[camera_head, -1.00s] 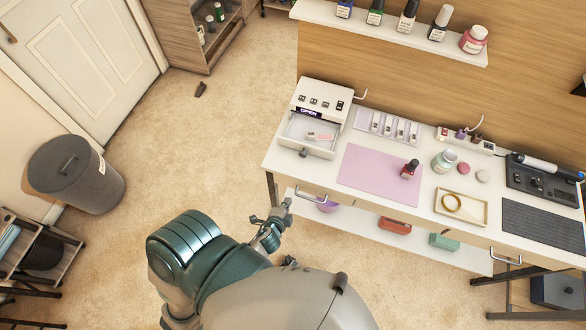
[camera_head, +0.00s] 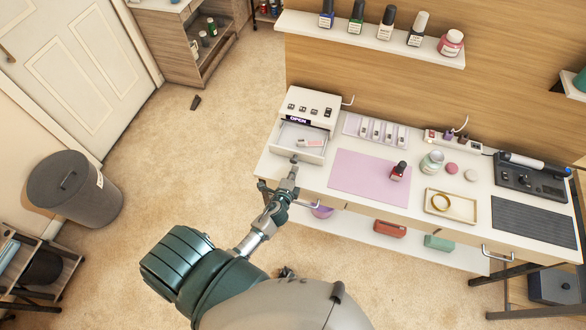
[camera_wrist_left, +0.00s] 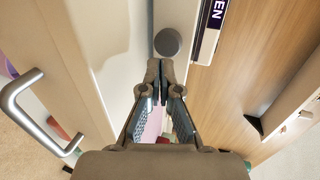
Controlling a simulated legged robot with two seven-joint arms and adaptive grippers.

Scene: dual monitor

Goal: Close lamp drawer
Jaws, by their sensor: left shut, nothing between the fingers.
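The lamp drawer (camera_head: 313,154) is pulled out of the small white lamp box (camera_head: 308,105) with the "OPEN" label, at the back left of the desk. A pink and white item (camera_head: 309,142) lies inside it. In the left wrist view the drawer's round grey knob (camera_wrist_left: 168,42) sits just beyond my fingertips. My left gripper (camera_head: 293,163) is shut and empty in front of the drawer, and in the head view it covers the knob. In the wrist view its fingers (camera_wrist_left: 159,80) are together; I cannot tell whether they touch the drawer. My right gripper is not in view.
The desk (camera_head: 405,205) holds a pink mat (camera_head: 360,177), a red bottle (camera_head: 398,171) and a tray (camera_head: 450,206) to the right. A metal desk-drawer handle (camera_head: 305,204) is close to my left gripper.

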